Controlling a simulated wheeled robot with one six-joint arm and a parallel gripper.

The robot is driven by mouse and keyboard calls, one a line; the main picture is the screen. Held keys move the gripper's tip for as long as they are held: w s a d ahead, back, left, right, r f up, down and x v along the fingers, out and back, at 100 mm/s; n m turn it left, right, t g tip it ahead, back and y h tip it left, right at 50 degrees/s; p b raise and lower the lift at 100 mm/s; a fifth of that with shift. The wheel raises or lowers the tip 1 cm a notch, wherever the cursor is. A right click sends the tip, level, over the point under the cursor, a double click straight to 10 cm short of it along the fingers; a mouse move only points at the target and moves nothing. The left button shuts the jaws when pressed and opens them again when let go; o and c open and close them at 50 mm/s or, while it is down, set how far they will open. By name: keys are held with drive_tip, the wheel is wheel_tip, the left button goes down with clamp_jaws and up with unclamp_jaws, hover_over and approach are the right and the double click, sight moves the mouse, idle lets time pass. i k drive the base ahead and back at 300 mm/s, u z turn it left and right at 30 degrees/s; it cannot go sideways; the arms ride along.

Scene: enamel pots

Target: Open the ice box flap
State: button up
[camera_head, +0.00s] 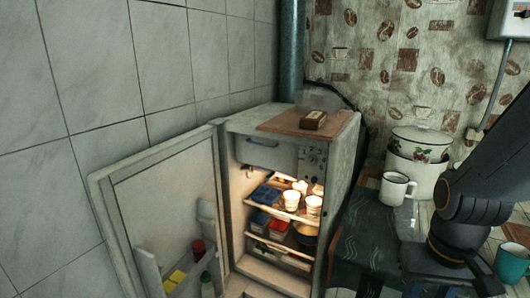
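The ice box flap (267,156) is the pale panel at the top inside the small fridge (343,150). It looks shut and has a dark handle strip (262,142) along its upper part. The fridge door (165,200) stands wide open to the left, so the flap is in plain view. My gripper is not in view; only dark links of my arm show at the right edge, well apart from the flap.
Lit shelves below the flap hold white cups (291,200) and blue and red packs. A board with a small brown box (313,120) lies on top. At right, a dark-topped table (365,235) bears a white mug (396,188) and an enamel pot (418,165).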

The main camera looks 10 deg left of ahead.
sight(271, 154)
drive_tip(key=u, duration=2.75)
drive_tip(key=i, duration=0.45)
drive_tip(key=z, duration=2.6)
